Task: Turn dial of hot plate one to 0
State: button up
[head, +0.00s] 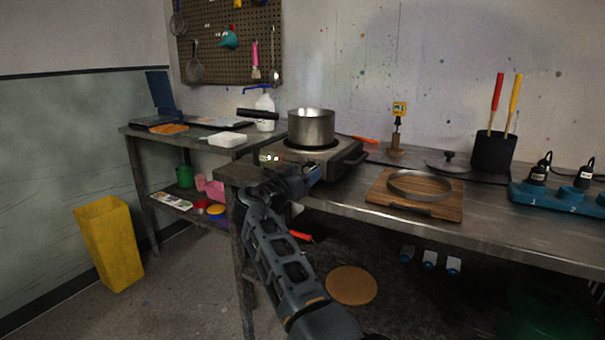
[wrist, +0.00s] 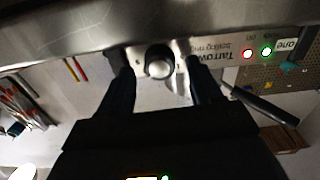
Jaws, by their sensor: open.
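Hot plate one (head: 352,158) is a steel boiling ring on the metal bench, with a steel pot (head: 311,128) on top. Its front panel fills the top of the upside-down wrist view, with a label reading "one" (wrist: 287,45) and red and green lights lit. My gripper (wrist: 158,76) is open, with one finger on each side of the dial. I cannot tell whether the fingers touch it. In the head view my gripper (head: 308,176) is at the plate's front and hides the dial. The dial's setting is not readable.
A wooden board (head: 440,207) with a metal ring lies right of the hot plate. A pot lid (head: 447,162) and a black holder (head: 493,153) with red and yellow handles stand behind. The pot's dark handle (head: 258,113) sticks out left. A yellow bin (head: 109,243) stands on the floor.

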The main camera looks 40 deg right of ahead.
jog(key=shift+w+d, duration=0.1)
jog(key=shift+d, duration=0.15)
jog(key=c, duration=1)
